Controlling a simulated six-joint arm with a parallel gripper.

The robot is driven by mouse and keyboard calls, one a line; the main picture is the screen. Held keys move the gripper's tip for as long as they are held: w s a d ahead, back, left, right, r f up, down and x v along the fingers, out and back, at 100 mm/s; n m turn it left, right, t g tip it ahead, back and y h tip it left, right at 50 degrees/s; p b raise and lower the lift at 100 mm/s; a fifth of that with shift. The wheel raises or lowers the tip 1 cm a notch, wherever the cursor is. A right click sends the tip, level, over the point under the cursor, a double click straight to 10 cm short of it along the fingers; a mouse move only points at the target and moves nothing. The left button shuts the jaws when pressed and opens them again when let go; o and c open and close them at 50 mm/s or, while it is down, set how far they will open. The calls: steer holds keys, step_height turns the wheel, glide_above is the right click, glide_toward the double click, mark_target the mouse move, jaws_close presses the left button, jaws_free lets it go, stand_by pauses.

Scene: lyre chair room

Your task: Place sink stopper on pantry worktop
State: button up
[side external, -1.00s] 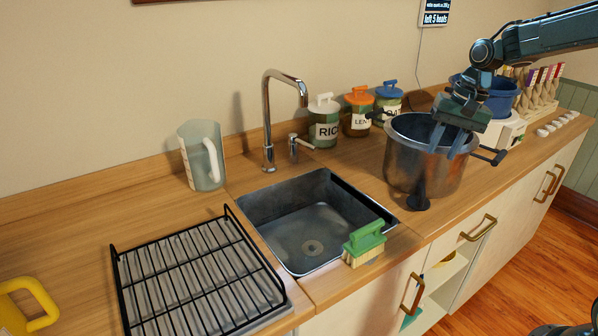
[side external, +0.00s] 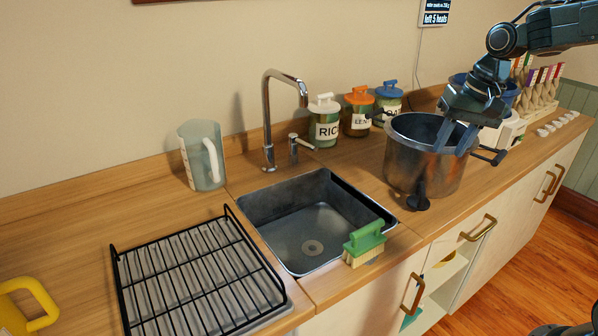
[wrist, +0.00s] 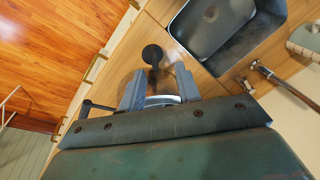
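The likely sink stopper is a black piece with a round base and a short upright stem (side external: 419,202). It stands on the wooden worktop (side external: 345,162), right of the sink and against or close to the front of the metal pot (side external: 405,165). In the wrist view, a dark round top (wrist: 152,54) shows just beyond my fingertips. My gripper (side external: 452,147) is over the pot, behind and above the black piece. In the wrist view my gripper (wrist: 158,78) has its fingers apart, with the pot's rim below and nothing held.
The sink (side external: 285,215) is left of the pot, with a green brush (side external: 365,240) on its front edge. A tap (side external: 268,120) and labelled canisters (side external: 325,122) stand behind. A drying rack (side external: 200,275) lies left. The pot's black handles stick out near my gripper.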

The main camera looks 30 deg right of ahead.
steer(key=s+a+n+t, duration=0.1)
steer(key=s+a+n, duration=0.1)
steer(key=s, duration=0.4)
steer(key=s+a+r+n+t, duration=0.1)
steer(key=s+a+n, duration=0.1)
steer(key=s, duration=0.4)
steer(key=s+a+n+t+h, duration=0.1)
steer(key=s+a+n, duration=0.2)
steer(key=s, duration=0.3)
steer(key=shift+s+a+r, duration=0.3)
steer(key=shift+s+a, duration=0.1)
steer(key=shift+a, duration=0.35)
